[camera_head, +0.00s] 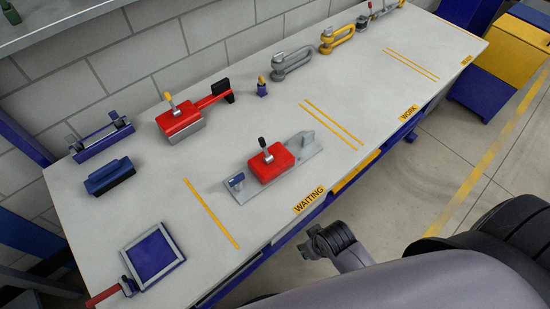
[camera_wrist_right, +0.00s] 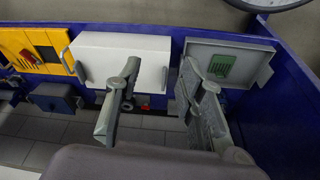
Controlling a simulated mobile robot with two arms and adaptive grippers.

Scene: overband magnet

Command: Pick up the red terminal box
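A red box (camera_head: 270,162) with a black-knobbed lever on top sits on a grey metal plate (camera_head: 240,192) on the workbench, behind the WAITING label. It looks like the terminal box. My right gripper (camera_head: 328,242) is off the front edge of the bench, apart from the box and to its lower right in the head view. In the right wrist view my right gripper (camera_wrist_right: 160,100) has its two fingers spread, with nothing held between them. The red box is not recognisable in the wrist view. My left gripper is not in view.
Another red block (camera_head: 178,117) with a yellow-knobbed lever and red handle stands behind left. A blue brush (camera_head: 108,177) and a blue framed pad (camera_head: 153,256) lie left. Grey (camera_head: 292,64) and yellow (camera_head: 338,38) shackles stand at the back. The bench's middle right is clear.

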